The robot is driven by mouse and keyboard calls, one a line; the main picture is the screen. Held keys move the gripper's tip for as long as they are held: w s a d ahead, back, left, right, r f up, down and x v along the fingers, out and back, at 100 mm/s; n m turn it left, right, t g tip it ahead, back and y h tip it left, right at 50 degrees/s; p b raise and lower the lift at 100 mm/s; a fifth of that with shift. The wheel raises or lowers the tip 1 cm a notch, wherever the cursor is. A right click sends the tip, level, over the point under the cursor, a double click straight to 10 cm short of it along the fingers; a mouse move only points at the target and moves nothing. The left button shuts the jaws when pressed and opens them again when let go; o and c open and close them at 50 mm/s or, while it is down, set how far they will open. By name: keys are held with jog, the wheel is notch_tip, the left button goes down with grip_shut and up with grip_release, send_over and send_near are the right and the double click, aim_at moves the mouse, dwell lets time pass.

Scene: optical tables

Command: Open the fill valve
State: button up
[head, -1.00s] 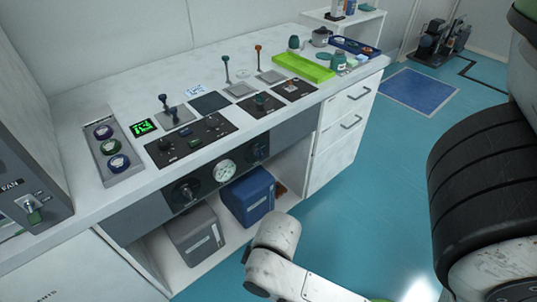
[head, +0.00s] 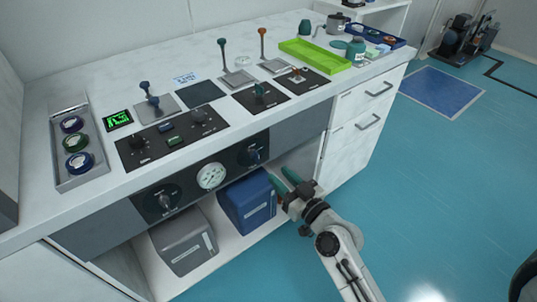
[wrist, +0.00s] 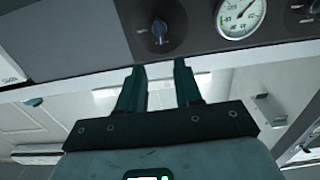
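The front panel below the bench top has two dark valve knobs, a left knob (head: 163,201) and a right knob (head: 254,154), with a round pressure gauge (head: 211,176) between them. Their labels are too small to read, so I cannot tell which is the fill valve. My gripper (head: 283,181) is open and empty, in front of the open shelf, below and right of the right knob.
A blue box (head: 247,200) and a grey box (head: 184,241) sit on the shelf beneath the panel. The bench top carries control panels (head: 172,141), upright levers and a green tray (head: 314,55). White drawers (head: 366,113) stand to the right. The floor in front is clear.

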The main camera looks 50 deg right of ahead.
aim_at(256, 157)
jog(key=p+x, duration=0.2)
jog(key=x, duration=0.8)
jog(key=shift+p, duration=0.3)
jog(key=shift+w+a, duration=0.1)
grip_shut()
